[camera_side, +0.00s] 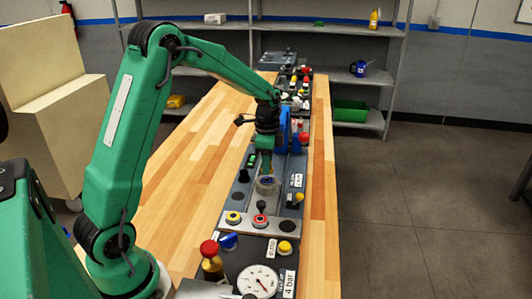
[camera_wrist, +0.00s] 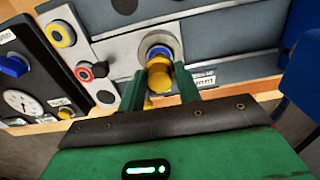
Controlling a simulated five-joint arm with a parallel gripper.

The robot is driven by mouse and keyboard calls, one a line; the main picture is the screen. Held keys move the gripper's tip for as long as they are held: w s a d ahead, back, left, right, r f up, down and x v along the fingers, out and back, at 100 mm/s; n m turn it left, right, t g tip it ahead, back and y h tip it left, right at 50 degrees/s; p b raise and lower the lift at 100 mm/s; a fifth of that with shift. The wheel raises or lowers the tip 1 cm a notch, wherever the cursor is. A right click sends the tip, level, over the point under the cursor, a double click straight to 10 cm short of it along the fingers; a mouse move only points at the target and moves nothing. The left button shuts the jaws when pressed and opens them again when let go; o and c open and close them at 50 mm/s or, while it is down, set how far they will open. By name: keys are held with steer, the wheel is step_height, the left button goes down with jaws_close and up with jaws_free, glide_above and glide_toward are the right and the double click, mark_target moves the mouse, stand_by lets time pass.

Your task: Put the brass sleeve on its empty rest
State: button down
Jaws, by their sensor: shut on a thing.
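My gripper (camera_wrist: 160,72) has its two green fingers on either side of the brass sleeve (camera_wrist: 159,78), a small yellow rounded piece, and is shut on it. Just beyond the sleeve in the wrist view is a round seat with a blue ring (camera_wrist: 155,49) on a pale plate. I cannot tell whether the sleeve touches it. In the side view my gripper (camera_side: 266,168) points down over a pale round fitting with blue in it (camera_side: 267,185). The sleeve is too small to make out there. Which rest is empty is not clear.
A pale plate with a yellow button (camera_side: 233,218) and a red knob (camera_side: 260,220) lies nearer the camera. A gauge (camera_side: 257,281) and a red-topped knob (camera_side: 210,249) are nearer still. A blue upright part (camera_side: 284,127) stands behind my gripper. Bare wood (camera_side: 190,175) is clear at left.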

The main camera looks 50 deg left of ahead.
steer(key=shift+r, duration=2.4)
steer(key=s+a+f, duration=0.3)
steer(key=s+f, duration=0.2)
steer(key=s, duration=0.3)
steer(key=shift+s+a+f, duration=0.2)
steer(key=shift+s+f, duration=0.05)
steer(key=shift+f, duration=0.15)
glide_above(238, 197)
steer(key=shift+w+a+f, duration=0.1)
steer(key=shift+f, duration=2.15)
steer(key=shift+f, duration=1.5)
steer(key=c, duration=0.9)
jaws_free()
steer(key=shift+r, duration=0.1)
